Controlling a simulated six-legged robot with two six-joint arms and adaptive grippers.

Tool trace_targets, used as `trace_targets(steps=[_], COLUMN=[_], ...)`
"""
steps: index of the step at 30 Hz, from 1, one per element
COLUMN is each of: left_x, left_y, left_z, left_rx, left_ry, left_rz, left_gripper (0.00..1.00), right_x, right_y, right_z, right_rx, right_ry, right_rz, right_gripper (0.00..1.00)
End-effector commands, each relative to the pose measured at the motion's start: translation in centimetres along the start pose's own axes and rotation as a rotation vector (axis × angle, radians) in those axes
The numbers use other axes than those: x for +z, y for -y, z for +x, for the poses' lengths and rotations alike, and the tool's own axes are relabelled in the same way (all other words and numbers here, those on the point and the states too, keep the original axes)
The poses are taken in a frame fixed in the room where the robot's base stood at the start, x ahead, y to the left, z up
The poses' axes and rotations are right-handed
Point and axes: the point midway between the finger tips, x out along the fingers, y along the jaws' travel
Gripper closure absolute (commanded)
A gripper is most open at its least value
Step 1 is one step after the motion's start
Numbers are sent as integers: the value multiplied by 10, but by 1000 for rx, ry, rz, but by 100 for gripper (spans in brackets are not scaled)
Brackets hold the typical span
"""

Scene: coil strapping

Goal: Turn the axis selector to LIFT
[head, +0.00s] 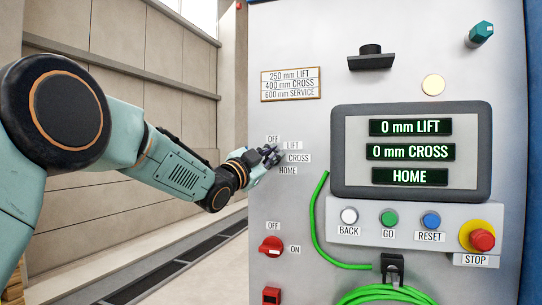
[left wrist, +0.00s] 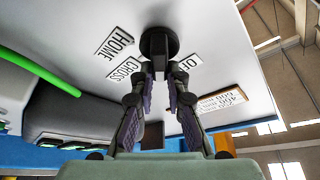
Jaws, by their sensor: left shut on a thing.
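The axis selector (left wrist: 158,42) is a round black knob on the grey panel. In the left wrist view it sits between my left gripper's (left wrist: 159,78) two fingertips, and the gripper is shut on it. In the head view the gripper (head: 268,155) covers most of the knob. The labels OFF (head: 273,139), LIFT (head: 293,145), CROSS (head: 298,158) and HOME (head: 288,170) surround it. The LIFT label is hidden in the left wrist view. I cannot tell where the knob points. The screen (head: 410,150) reads 0 mm LIFT, 0 mm CROSS and HOME. My right gripper is out of view.
A red OFF/ON switch (head: 271,246) sits below the selector. A green cable (head: 318,225) runs down the panel to the right. BACK (head: 349,216), GO (head: 389,218) and RESET (head: 431,220) buttons and a red STOP button (head: 482,239) lie under the screen.

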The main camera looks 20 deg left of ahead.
Motion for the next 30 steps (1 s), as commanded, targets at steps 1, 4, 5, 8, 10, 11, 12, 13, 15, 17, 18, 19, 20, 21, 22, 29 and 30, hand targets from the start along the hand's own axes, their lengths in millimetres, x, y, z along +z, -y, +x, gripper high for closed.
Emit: trace_targets(steps=[1,4,5,8,10,11,12,13,15,17,18,19,20,21,22,29,30], left_x=[0,0,0,0,0,0,0,0,0,0,0,0,0,0,0,0,0], left_y=[0,0,0,0,0,0,0,0,0,0,0,0,0,0,0,0,0], left_z=[0,0,0,0,0,0,0,0,0,0,0,0,0,0,0,0,0], left_rx=[4,11,12,15,16,16,16,16,15,15,15,15,15,15,15,15,16], left_ry=[1,2,2,2,2,2,2,2,2,2,2,2,2,2,2,1,1], left_rz=[11,27,30,37,38,38,38,38,38,37,37,37,37,37,37,37,37], left_gripper=[100,100,100,100,100,100,100,100,100,100,100,84,81,78,75,63,63], right_x=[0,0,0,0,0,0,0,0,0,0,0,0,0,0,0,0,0], right_y=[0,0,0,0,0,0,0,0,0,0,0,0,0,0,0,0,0], right_z=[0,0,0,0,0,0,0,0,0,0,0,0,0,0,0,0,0], right_rx=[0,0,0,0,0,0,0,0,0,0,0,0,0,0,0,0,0], right_ry=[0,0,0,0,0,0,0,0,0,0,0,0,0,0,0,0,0], right_rz=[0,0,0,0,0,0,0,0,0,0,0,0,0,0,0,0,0], right_gripper=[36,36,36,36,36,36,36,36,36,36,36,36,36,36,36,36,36])
